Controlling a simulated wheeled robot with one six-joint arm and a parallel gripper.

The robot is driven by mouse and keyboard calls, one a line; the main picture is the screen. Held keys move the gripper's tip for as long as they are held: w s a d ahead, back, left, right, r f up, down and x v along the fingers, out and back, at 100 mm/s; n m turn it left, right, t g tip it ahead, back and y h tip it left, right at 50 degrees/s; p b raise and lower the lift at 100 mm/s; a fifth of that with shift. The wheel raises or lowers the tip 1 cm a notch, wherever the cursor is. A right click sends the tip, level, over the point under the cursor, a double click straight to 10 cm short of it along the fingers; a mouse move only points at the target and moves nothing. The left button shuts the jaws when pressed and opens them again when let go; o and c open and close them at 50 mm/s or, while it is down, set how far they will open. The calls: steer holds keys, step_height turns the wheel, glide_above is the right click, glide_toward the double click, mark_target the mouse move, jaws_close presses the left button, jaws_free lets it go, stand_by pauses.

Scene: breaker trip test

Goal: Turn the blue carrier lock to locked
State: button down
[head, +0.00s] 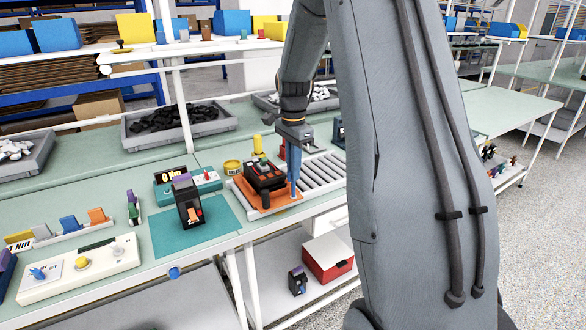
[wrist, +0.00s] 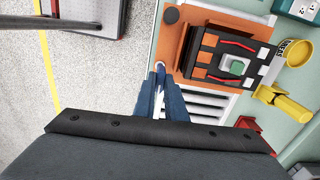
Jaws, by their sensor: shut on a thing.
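The orange carrier (head: 268,204) sits on the roller conveyor (head: 318,173) with a black breaker unit (head: 263,174) on it. In the wrist view the carrier (wrist: 208,17) fills the top middle, with the black unit (wrist: 233,57) on its right. My gripper (head: 294,190) points down at the carrier's right edge. In the wrist view its two blue fingers (wrist: 160,77) are close together at the carrier's lower left edge, shut on the small blue carrier lock (wrist: 160,65). The fingers mostly hide the lock, so its angle cannot be told.
A black device with a purple top (head: 187,201) stands on a teal mat (head: 158,238) left of the carrier. A white switch panel (head: 118,262) lies at the front left. A red box (head: 328,258) sits below.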

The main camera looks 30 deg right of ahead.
steer(key=shift+m, duration=0.3)
steer(key=c, duration=1.8)
jaws_free()
steer(key=shift+r, duration=0.1)
step_height(320, 180, up, 8)
steer(key=shift+f+b, duration=0.15)
steer(key=shift+b, duration=0.9)
